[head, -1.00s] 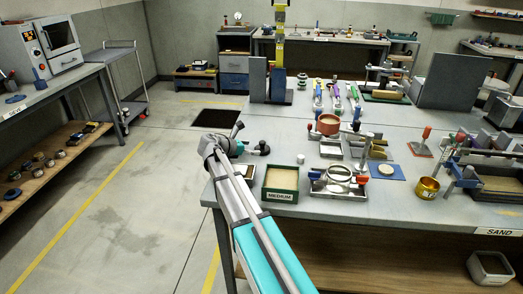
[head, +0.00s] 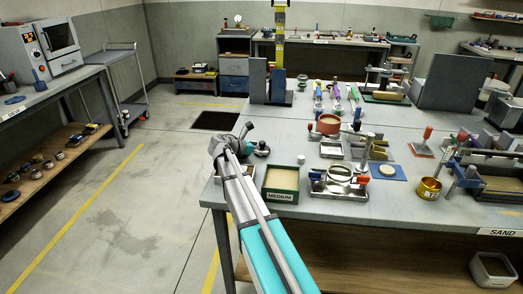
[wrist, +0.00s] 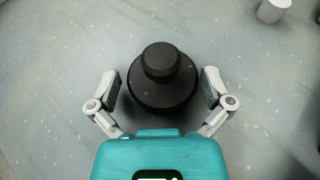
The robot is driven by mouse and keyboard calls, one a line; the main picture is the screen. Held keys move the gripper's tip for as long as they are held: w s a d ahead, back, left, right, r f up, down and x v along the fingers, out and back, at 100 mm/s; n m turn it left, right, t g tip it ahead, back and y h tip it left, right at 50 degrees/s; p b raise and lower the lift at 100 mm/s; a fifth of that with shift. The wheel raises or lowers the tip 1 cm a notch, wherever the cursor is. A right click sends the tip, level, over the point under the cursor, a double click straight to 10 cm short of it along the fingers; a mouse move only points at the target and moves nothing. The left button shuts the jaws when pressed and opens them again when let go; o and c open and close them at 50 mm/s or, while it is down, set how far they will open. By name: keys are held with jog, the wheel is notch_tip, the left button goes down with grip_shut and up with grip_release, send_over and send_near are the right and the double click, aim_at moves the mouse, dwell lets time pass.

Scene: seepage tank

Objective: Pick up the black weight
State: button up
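The black weight (wrist: 162,82) stands on the grey tabletop, a round dark body with a narrower knob on top. In the wrist view it sits between the two fingers of my gripper (wrist: 162,90). The fingers are open, one on each side, with a small gap to the weight on both sides. In the head view the weight (head: 262,149) shows small near the table's left edge, just right of my gripper (head: 250,142), which my arm partly hides.
A green-rimmed box labelled MEDIUM (head: 281,195) stands to the right of my arm. A metal tray with a ring (head: 339,194) is further right. In the wrist view a grey cylinder (wrist: 272,10) stands at the upper right.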

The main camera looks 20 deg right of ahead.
jog(key=c, duration=0.9)
jog(key=shift+c, duration=0.2)
jog(key=shift+r, duration=0.2)
notch_tip(320, 180, up, 2)
jog(key=shift+r+p, duration=0.1)
jog(key=shift+p, duration=1.15)
jog(key=s+a+r+p, duration=0.1)
jog(key=s+r+p, duration=0.9)
jog(key=s, duration=0.4)
jog(key=shift+r, duration=0.25)
